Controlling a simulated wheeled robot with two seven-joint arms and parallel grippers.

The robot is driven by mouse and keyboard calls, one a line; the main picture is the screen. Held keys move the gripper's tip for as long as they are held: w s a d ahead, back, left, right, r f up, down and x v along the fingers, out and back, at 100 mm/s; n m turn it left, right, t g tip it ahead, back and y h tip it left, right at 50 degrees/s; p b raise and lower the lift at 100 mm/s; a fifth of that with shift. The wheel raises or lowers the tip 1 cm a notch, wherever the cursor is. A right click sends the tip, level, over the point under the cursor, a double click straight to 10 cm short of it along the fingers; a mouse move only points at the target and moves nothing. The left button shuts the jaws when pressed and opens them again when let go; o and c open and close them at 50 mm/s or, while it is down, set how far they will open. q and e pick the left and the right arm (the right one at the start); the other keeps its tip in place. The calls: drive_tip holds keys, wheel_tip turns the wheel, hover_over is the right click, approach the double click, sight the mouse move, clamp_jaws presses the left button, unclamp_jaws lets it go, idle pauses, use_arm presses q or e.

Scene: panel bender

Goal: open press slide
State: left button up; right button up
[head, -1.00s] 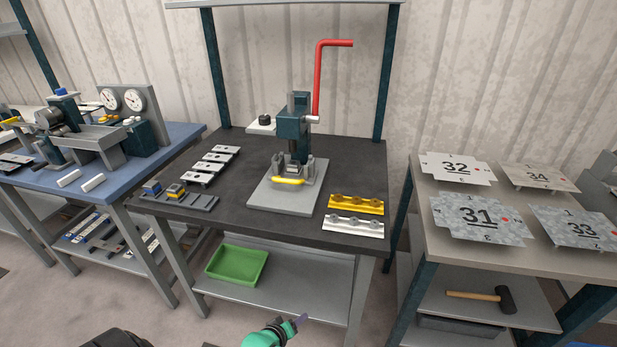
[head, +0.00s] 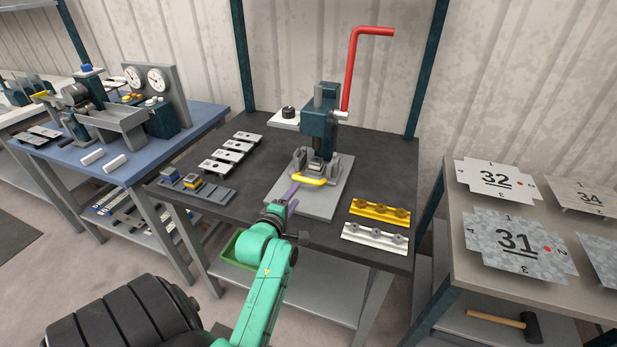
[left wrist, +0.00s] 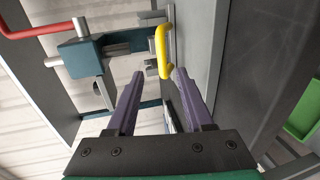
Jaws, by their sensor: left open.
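The press (head: 319,125) stands on a grey base plate (head: 330,204) on the dark table, with its red lever (head: 352,65) raised. A yellow slide handle (head: 308,179) sits low at the press front. In the left wrist view the yellow handle (left wrist: 161,50) lies just beyond the fingertips, and the press body (left wrist: 83,57) is at the left. My left gripper (head: 291,190) is just in front of the handle, apart from it as far as I can tell. Its purple fingers (left wrist: 158,76) are open with nothing between them. My right gripper is not in view.
Yellow (head: 380,209) and silver (head: 375,235) hole bars lie right of the press. Several metal plates (head: 231,152) and a grey tray (head: 197,189) lie to its left. A side table (head: 460,240) with numbered sheets stands at the right. The green bin (head: 232,247) is below.

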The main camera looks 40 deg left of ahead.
sight(306, 182)
use_arm(q)
drive_tip(key=x, duration=0.5)
drive_tip(key=shift+r, duration=0.1)
drive_tip(key=x, duration=0.6)
drive_tip(key=shift+s+f, duration=0.15)
drive_tip(key=shift+f, duration=0.25)
drive_tip(key=shift+a, duration=0.1)
drive_tip(key=shift+w, duration=0.25)
clamp_jaws()
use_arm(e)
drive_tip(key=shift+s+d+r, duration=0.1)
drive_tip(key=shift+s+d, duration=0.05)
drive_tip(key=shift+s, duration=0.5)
